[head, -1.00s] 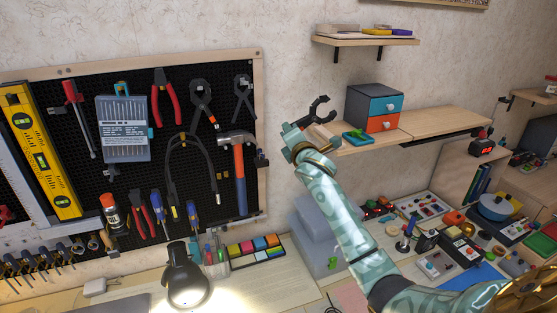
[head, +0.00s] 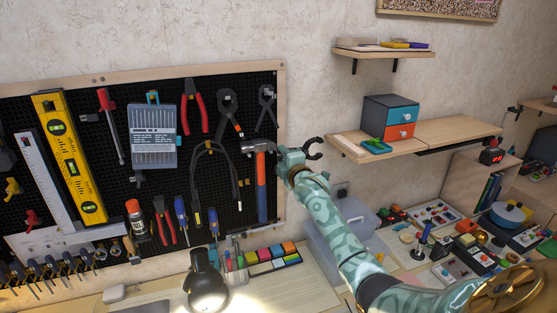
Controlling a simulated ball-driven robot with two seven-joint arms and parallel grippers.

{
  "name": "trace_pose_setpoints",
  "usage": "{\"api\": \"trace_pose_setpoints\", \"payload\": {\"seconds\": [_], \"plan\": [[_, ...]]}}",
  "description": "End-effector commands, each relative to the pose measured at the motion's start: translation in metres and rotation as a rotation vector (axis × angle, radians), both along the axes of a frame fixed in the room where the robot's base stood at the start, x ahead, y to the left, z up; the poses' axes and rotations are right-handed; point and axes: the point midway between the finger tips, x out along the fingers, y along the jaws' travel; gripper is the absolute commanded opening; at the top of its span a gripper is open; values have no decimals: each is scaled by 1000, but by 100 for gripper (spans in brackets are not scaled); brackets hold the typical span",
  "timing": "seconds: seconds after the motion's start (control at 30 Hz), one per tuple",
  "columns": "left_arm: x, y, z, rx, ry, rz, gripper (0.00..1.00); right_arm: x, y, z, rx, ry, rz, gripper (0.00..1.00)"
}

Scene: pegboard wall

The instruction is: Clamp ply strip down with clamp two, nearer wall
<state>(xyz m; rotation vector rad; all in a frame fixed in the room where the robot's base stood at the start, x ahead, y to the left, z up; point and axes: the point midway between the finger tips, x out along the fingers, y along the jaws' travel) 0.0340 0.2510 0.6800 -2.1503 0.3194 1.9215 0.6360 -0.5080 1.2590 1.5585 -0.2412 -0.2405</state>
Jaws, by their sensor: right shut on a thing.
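My right gripper (head: 290,160) is at the pegboard's right edge, close to the hammer's head. It is shut on a black C-shaped thing (head: 314,147) that looks like a clamp. The curved jaws stick out to the right, apart from the shelf. A plain wooden shelf (head: 450,135) is fixed to the wall to the right. A pale strip (head: 347,142), perhaps the ply strip, lies at its left end; I cannot tell its edges clearly. Two black, clamp-like tools hang on the pegboard, one with an orange tip (head: 229,108), the other (head: 266,103) nearer the edge. My left gripper is not in view.
On the shelf are a green-and-blue tray (head: 375,146) and a drawer box (head: 389,118). A smaller shelf (head: 385,51) is above. The hammer (head: 261,185) hangs beside my right gripper. A lit lamp (head: 206,285) and a grey bin (head: 340,235) are below.

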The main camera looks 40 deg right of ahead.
Motion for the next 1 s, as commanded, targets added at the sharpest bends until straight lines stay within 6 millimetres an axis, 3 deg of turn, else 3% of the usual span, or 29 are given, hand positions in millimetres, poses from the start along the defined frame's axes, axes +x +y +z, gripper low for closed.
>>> {"api": "trace_pose_setpoints", "payload": {"seconds": [1.0], "plan": [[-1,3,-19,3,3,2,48,-21,-68,0,-3,0,0,5]]}}
